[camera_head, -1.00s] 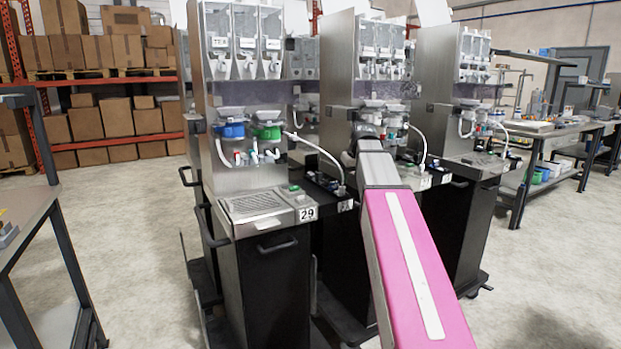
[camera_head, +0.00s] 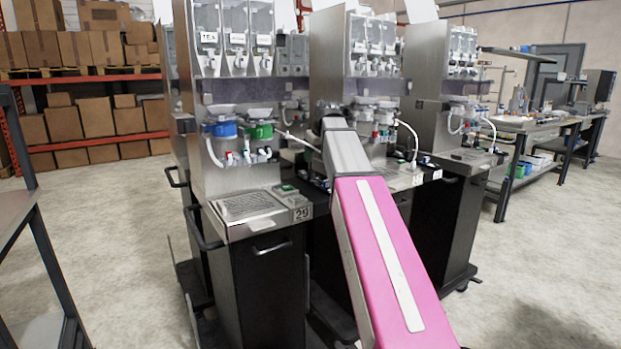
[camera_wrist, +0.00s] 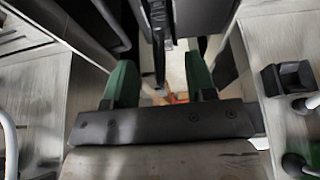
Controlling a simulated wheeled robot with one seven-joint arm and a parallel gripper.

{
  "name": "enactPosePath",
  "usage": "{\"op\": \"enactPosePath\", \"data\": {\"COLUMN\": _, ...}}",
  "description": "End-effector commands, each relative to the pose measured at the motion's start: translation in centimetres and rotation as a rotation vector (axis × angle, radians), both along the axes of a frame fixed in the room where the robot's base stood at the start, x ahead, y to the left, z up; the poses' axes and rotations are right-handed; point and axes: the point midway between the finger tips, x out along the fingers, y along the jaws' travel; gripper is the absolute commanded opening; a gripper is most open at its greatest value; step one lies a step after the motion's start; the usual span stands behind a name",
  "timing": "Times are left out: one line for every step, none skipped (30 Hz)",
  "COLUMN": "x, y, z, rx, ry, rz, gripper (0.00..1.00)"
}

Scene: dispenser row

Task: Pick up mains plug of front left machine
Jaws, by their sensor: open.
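The front left machine (camera_head: 266,275), marked 29, is a steel dispenser on a dark cabinet with a grey drip tray on top. In the wrist view my gripper (camera_wrist: 162,78) points into a narrow dark gap between pale grey surfaces. Its two green fingers stand apart. A dark upright bar and a small orange-red patch show between or beyond them; nothing is clearly held. I cannot make out the mains plug in either view. In the head view my pink arm covers the space right of machine 29, and the gripper is hidden.
More dispensers (camera_head: 455,190) stand close on the right, with white hoses on their fronts. In the wrist view a black block (camera_wrist: 288,78) sits on the right-hand surface. A bench (camera_head: 18,215) stands at the left, a long table (camera_head: 560,125) at the right.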

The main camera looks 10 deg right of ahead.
Motion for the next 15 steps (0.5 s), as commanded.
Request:
{"op": "enactPosePath", "data": {"x": 0.3, "y": 0.1, "z": -0.7, "rx": 0.0, "ry": 0.0, "rz": 0.0, "gripper": 0.51}}
{"op": "enactPosePath", "data": {"x": 0.4, "y": 0.2, "z": -1.1, "rx": 0.0, "ry": 0.0, "rz": 0.0, "gripper": 0.51}}
{"op": "enactPosePath", "data": {"x": 0.6, "y": 0.2, "z": -1.5, "rx": 0.0, "ry": 0.001, "rz": 0.0, "gripper": 0.51}}
{"op": "enactPosePath", "data": {"x": 0.6, "y": 0.3, "z": -1.7, "rx": 0.0, "ry": 0.001, "rz": 0.0, "gripper": 0.51}}
{"op": "enactPosePath", "data": {"x": 0.7, "y": 0.3, "z": -1.9, "rx": 0.0, "ry": 0.001, "rz": 0.0, "gripper": 0.51}}
{"op": "enactPosePath", "data": {"x": 0.8, "y": 0.3, "z": -2.1, "rx": 0.0, "ry": 0.0, "rz": 0.0, "gripper": 0.51}}
{"op": "enactPosePath", "data": {"x": 0.8, "y": 0.3, "z": -2.2, "rx": -0.001, "ry": 0.0, "rz": 0.0, "gripper": 0.51}}
{"op": "enactPosePath", "data": {"x": 0.9, "y": 0.3, "z": -2.3, "rx": -0.001, "ry": 0.0, "rz": 0.0, "gripper": 0.51}}
{"op": "enactPosePath", "data": {"x": 0.9, "y": 0.4, "z": -2.4, "rx": -0.001, "ry": 0.0, "rz": 0.0, "gripper": 0.51}}
{"op": "enactPosePath", "data": {"x": 1.0, "y": 0.4, "z": -2.6, "rx": -0.001, "ry": 0.0, "rz": 0.0, "gripper": 0.51}}
{"op": "enactPosePath", "data": {"x": 1.0, "y": 0.5, "z": -2.8, "rx": -0.001, "ry": 0.0, "rz": 0.0, "gripper": 0.51}}
{"op": "enactPosePath", "data": {"x": 1.2, "y": 0.6, "z": -3.2, "rx": -0.001, "ry": 0.0, "rz": 0.0, "gripper": 0.51}}
{"op": "enactPosePath", "data": {"x": 1.2, "y": 0.6, "z": -3.5, "rx": 0.0, "ry": 0.0, "rz": 0.0, "gripper": 0.51}}
{"op": "enactPosePath", "data": {"x": 1.4, "y": 0.7, "z": -3.9, "rx": 0.0, "ry": 0.001, "rz": -0.001, "gripper": 0.51}}
{"op": "enactPosePath", "data": {"x": 1.5, "y": 0.8, "z": -4.4, "rx": 0.0, "ry": 0.002, "rz": -0.001, "gripper": 0.51}}
